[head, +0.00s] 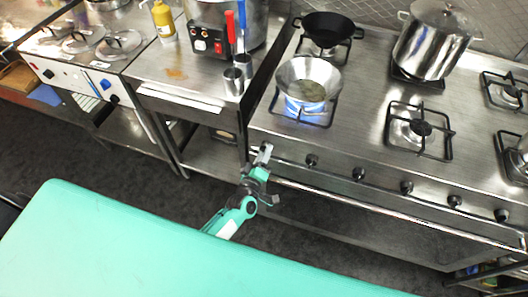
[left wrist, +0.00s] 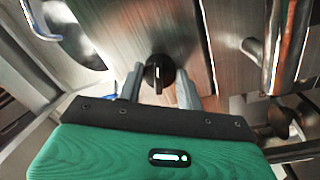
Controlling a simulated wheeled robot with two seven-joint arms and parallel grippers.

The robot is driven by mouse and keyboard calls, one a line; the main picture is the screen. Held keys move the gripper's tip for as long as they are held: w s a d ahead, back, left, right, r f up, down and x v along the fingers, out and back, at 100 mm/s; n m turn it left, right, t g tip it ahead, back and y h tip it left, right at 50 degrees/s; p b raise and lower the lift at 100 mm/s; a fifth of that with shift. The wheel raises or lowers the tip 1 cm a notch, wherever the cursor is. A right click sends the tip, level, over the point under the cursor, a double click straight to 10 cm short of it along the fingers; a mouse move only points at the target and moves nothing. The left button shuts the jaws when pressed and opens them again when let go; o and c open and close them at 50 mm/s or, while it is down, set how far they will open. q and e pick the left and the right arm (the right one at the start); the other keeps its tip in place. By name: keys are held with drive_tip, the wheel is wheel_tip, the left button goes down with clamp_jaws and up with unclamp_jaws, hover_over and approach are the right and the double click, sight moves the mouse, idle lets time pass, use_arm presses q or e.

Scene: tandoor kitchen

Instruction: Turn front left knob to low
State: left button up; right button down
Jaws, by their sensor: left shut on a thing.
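The front left knob (left wrist: 159,72) is a round black knob with a raised grip on the stove's steel front panel. My left gripper (head: 263,160) reaches up to the left end of that panel and hides this knob in the head view. In the left wrist view, its two grey fingers (left wrist: 160,80) stand on either side of the knob, shut on it. Blue flame (head: 293,105) shows under a steel wok (head: 310,83) on the front left burner. My right gripper is not in view.
Several more black knobs, such as this one (head: 312,160), line the panel to the right. A handrail (head: 380,208) runs below them. A large steel pot (head: 432,45) and a black pan (head: 328,27) stand behind. A counter with two metal cups (head: 233,82) is left.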

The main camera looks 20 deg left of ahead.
use_arm(q)
drive_tip(key=m+p, duration=0.1)
drive_tip(key=m, duration=0.5)
drive_tip(key=shift+h+p, duration=0.3)
drive_tip(key=shift+p, duration=0.1)
drive_tip(key=shift+a+m+g+p, duration=0.1)
drive_tip(key=shift+m+g+p, duration=0.35)
drive_tip(key=shift+m, duration=1.75)
drive_tip(key=shift+f, duration=0.1)
drive_tip(key=o, duration=1)
drive_tip(key=shift+s, duration=0.1)
drive_tip(key=shift+s, duration=0.35)
drive_tip(key=s+b, duration=0.1)
drive_tip(key=s, duration=0.3)
drive_tip(key=s+a, duration=0.1)
drive_tip(key=s, duration=0.3)
drive_tip(key=s+b, duration=0.1)
drive_tip(key=s, duration=0.4)
drive_tip(key=shift+a+f+b, duration=0.1)
drive_tip(key=shift+a+b, duration=0.1)
drive_tip(key=shift+b, duration=0.15)
drive_tip(key=shift+w, duration=0.1)
